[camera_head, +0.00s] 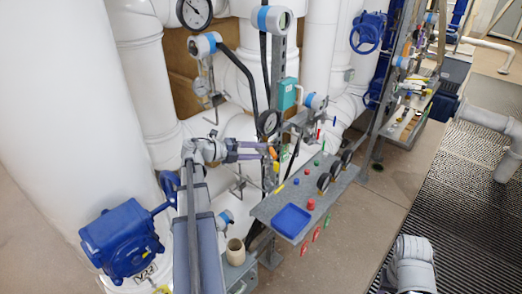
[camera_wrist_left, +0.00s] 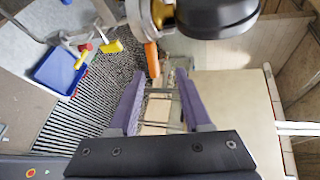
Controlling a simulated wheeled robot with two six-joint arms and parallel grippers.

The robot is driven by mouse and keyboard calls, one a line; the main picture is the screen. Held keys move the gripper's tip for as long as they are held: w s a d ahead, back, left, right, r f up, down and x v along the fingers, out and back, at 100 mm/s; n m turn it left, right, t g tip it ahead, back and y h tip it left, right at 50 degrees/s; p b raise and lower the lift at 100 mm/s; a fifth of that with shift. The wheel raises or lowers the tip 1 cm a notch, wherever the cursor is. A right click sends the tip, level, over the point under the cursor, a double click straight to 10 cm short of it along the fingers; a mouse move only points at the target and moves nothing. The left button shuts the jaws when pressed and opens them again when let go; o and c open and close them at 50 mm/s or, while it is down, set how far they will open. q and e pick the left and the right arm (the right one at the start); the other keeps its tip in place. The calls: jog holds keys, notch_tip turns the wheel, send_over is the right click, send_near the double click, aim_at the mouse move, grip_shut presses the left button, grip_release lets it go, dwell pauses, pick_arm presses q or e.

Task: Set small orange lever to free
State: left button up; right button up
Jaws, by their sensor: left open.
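The small orange lever (camera_head: 272,153) is on the pipework above the grey shelf, right at the tips of my left gripper (camera_head: 268,151). In the left wrist view the orange lever (camera_wrist_left: 152,60) hangs just beyond the tip of one finger, on the left side of the gap. My left gripper (camera_wrist_left: 160,72) is open, its two purple fingers apart with nothing visible held between them. I cannot tell whether a finger touches the lever. My right gripper is out of view.
A round dark gauge (camera_head: 268,122) sits just above the gripper and looms close in the left wrist view (camera_wrist_left: 205,15). The grey shelf (camera_head: 262,212) below carries a blue tray (camera_head: 291,220). White pipes stand behind.

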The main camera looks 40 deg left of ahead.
pick_arm(q)
jog(key=shift+s+a, duration=0.15)
jog(key=shift+s, duration=0.15)
dwell(0.5)
